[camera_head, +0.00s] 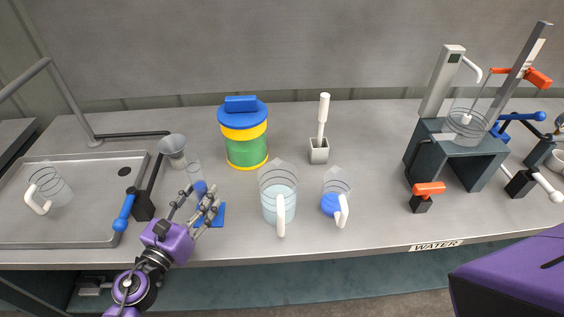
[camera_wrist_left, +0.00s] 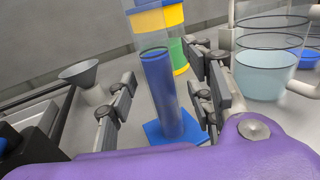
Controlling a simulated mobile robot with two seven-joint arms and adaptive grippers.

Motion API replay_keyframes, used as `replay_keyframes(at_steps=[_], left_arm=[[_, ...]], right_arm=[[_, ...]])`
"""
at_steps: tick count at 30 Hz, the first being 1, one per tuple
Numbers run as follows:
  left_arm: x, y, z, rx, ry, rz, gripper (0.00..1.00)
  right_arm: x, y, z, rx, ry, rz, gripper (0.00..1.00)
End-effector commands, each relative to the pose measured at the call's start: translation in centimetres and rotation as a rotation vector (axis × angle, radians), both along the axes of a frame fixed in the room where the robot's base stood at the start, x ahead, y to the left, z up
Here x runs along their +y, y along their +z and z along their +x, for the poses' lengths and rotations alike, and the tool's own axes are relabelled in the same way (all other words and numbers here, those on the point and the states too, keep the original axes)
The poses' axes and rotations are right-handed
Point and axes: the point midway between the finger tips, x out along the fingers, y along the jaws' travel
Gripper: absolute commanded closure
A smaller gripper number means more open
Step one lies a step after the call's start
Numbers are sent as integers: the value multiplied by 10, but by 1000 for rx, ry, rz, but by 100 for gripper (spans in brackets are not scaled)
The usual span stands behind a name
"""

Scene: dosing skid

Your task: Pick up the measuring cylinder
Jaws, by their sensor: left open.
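The measuring cylinder (camera_head: 195,173) is a tall clear tube with blue liquid in it, upright on a square blue foot on the bench, left of centre. In the left wrist view the cylinder (camera_wrist_left: 160,85) rises between the fingers of my left gripper (camera_wrist_left: 165,105), closer to the right-hand finger. My left gripper (camera_head: 195,205) is open, at the front of the cylinder, and partly hides it in the head view. The blue foot (camera_wrist_left: 152,133) shows below and beyond the fingers. I cannot tell whether a finger touches the tube.
A funnel (camera_head: 172,147) and a blue-handled valve (camera_head: 126,208) are left of the cylinder. A yellow, green and blue container (camera_head: 245,145) stands behind it. Jugs of water (camera_head: 278,205) and blue liquid (camera_head: 332,205) are to the right. A metal tray (camera_head: 95,232) holds an empty jug.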

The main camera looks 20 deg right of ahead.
Motion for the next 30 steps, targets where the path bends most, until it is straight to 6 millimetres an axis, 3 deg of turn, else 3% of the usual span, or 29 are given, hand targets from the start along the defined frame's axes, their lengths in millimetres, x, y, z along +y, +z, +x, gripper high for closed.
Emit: replay_keyframes(at_steps=[4,12,23,30], left_arm=[[-10,0,13,0,1,0,52],[-12,-1,14,1,1,-1,52],[-12,-1,14,1,1,-2,99],[-12,0,14,1,1,-2,100]], right_arm=[[0,2,3,-6,2,0,68],[0,-1,0,3,4,0,68],[0,0,1,0,4,-1,68],[0,2,3,-6,5,-1,68]])
